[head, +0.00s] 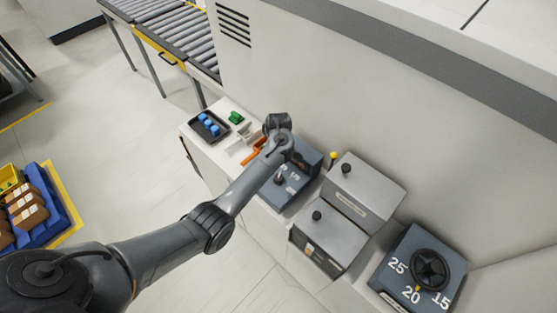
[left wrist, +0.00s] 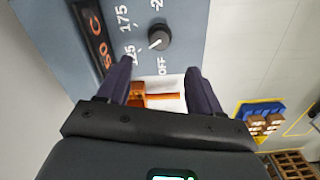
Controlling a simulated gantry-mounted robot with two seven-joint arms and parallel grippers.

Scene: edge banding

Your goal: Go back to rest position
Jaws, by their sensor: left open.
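My left arm reaches in from the lower left in the head view, its wrist above a blue-grey control box (head: 298,188). My left gripper (left wrist: 159,70) is open, with its two dark fingers apart and nothing held between them. Its fingertips point toward the box's panel, just below a black knob (left wrist: 159,38) in the left wrist view. The knob's white mark points near OFF, and 125 and 175 are printed beside it. An orange display (left wrist: 98,38) is partly cut off. In the head view the fingers are hidden by the wrist. My right gripper is not in view.
A tray with blue pieces (head: 209,127), a green piece (head: 236,117) and an orange tool (head: 254,151) lie on the white counter. Two grey lidded boxes (head: 365,188) and a large dial (head: 430,268) stand to the right. A roller conveyor (head: 178,35) is behind.

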